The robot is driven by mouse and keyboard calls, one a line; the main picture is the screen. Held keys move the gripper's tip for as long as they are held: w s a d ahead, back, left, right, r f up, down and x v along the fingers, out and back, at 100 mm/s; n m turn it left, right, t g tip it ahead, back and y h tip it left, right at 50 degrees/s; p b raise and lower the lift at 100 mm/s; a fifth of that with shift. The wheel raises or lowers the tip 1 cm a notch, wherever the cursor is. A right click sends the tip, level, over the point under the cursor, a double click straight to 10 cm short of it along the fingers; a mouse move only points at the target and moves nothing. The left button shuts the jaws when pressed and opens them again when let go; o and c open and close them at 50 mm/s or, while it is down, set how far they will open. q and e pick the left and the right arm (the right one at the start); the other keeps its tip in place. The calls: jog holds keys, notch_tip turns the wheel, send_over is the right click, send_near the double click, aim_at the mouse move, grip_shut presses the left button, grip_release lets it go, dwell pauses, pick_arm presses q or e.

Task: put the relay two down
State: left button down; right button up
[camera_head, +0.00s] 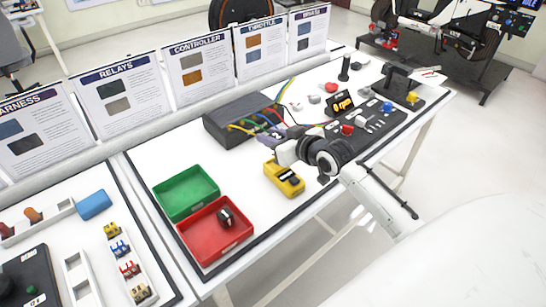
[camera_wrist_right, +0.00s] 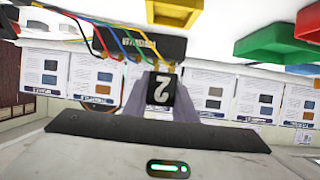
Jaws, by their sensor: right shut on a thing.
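Relay two (camera_wrist_right: 161,90) is a small black block with a white "2" on its face, seen in the right wrist view between the two grey fingers of my right gripper (camera_wrist_right: 162,98). The gripper is shut on it. There the relay is not clearly visible, hidden by or blended with the gripper and wires. My left gripper is not in view.
Colored wires rise from the dark box close to my right gripper. A black board with parts (camera_head: 372,132) lies to the right. White tabletop between box and trays is clear.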

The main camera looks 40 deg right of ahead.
aim_at(271, 159)
notch_tip(271, 159, down, 7)
jog(key=shift+r+b, duration=0.2)
jog(key=shift+b, duration=0.1)
jog(key=shift+f, duration=0.1)
jog(key=o, duration=1)
jog(key=shift+o, duration=0.2)
jog(key=p+v, duration=0.1)
jog(key=v, duration=1.1)
